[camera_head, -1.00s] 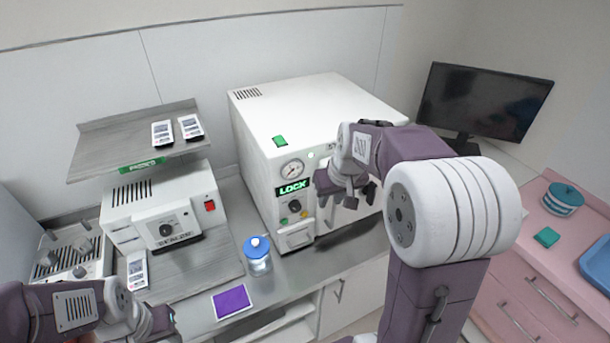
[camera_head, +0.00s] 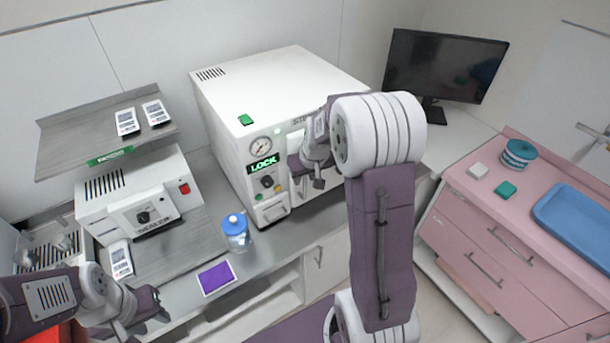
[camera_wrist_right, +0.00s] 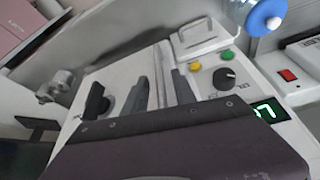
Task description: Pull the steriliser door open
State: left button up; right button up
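The white steriliser (camera_head: 290,80) stands on the counter with its door side at the right of the control panel. My arm hides most of the door in the head view, and I see no clear gap at its edge. The green display (camera_head: 263,164) reads LOCK. My right gripper (camera_head: 309,184) is in front of the steriliser, just right of the panel. In the right wrist view its dark fingers (camera_wrist_right: 161,92) are apart, with a pale upright strip behind or between them; contact is unclear. A black-tipped lever (camera_wrist_right: 96,101) is beside them. My left gripper (camera_head: 140,318) is low at the left, apparently open and empty.
A white sealer unit (camera_head: 140,200) stands left under a shelf. A monitor (camera_head: 445,65) stands at the right, behind a pink cabinet (camera_head: 480,215).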

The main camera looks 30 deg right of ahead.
jog(key=shift+w+a, duration=0.1)
jog(key=shift+c, duration=0.3)
grip_shut()
dwell(1.0)
